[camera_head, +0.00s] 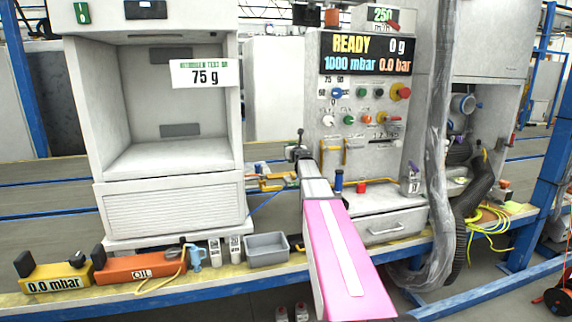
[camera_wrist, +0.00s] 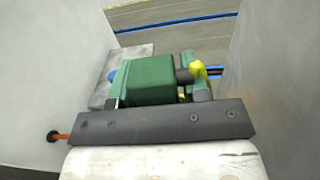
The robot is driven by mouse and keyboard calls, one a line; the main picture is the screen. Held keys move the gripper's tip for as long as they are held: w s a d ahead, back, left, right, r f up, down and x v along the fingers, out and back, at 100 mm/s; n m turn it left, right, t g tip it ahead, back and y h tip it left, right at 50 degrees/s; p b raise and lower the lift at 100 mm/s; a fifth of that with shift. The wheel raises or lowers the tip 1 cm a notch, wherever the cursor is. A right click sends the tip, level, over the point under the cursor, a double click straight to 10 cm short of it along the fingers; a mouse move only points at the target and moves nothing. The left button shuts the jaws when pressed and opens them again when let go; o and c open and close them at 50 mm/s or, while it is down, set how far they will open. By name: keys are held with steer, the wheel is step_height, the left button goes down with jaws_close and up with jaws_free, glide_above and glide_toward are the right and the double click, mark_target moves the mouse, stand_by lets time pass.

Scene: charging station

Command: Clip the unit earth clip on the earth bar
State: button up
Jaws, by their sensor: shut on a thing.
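My gripper (camera_head: 298,150) is at the end of my pink and white arm, in front of the gap between the white cabinet and the control panel. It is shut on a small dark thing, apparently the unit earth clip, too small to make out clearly. In the wrist view, a green block (camera_wrist: 150,80) with a smaller green part and a yellow piece (camera_wrist: 198,69) shows beyond the dark gripper body. The fingertips are not clear there. A yellow bar-like part (camera_head: 345,147) is on the panel front; I cannot tell whether it is the earth bar.
The white cabinet (camera_head: 170,208) stands at left and the control panel (camera_head: 362,100) at right. Orange and grey parts (camera_head: 272,182) with a blue cable lie between them. A hose hangs at right.

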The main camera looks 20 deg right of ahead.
steer(key=shift+w+d+r+h, duration=0.3)
steer(key=shift+w+r, duration=0.1)
steer(key=shift+r, duration=0.05)
steer(key=shift+f, duration=2.85)
steer(key=shift+f, duration=1.85)
steer(key=o, duration=1)
steer(key=shift+o, duration=0.2)
steer(key=shift+s, duration=0.1)
